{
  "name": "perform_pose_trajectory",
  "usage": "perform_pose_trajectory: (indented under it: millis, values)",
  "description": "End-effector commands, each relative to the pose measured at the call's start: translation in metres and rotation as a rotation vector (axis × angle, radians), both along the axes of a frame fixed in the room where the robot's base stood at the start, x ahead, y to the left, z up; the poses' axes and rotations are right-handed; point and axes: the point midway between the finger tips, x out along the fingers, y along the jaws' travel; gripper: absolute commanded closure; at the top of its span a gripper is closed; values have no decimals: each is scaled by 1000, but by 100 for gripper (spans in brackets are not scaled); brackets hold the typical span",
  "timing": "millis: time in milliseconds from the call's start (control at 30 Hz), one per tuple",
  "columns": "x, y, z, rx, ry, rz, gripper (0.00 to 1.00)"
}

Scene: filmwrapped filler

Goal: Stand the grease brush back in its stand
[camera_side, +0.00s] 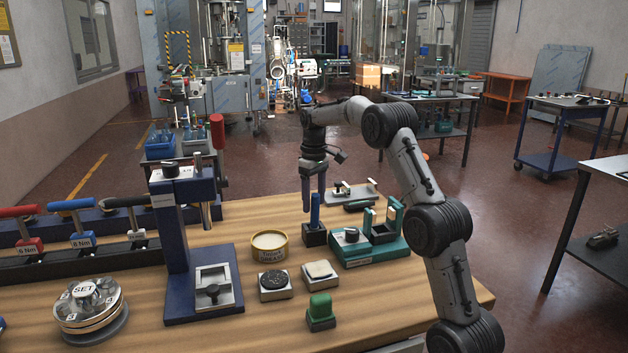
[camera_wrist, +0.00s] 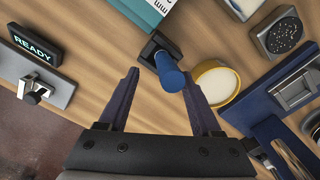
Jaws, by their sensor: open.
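The grease brush (camera_side: 315,209) shows as a blue handle standing upright in its small dark square stand (camera_side: 314,237), beside the grease tin (camera_side: 269,246). In the wrist view the blue handle (camera_wrist: 171,74) rises from the dark stand (camera_wrist: 154,47); its bristles are hidden. My gripper (camera_wrist: 160,73) is open, with one finger on each side of the handle's top end, the right fingertip close to it. I cannot tell whether that finger touches it. In the side view my gripper (camera_side: 313,208) points down right at the handle.
A green fixture (camera_side: 371,251) stands right of the stand, and a plate with a clamp (camera_side: 350,192) lies behind. A blue press (camera_side: 179,245) stands left. Small blocks and a green-topped piece (camera_side: 320,308) sit in front. The front right of the table is clear.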

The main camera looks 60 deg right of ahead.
Motion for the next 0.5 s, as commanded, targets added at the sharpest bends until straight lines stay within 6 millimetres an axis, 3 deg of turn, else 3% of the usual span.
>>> perform_pose_trajectory:
  millis: [200,500]
  values:
    - [1,-1,45,-3,-4,0,35]
    - [0,2,75,-1,-2,2,35]
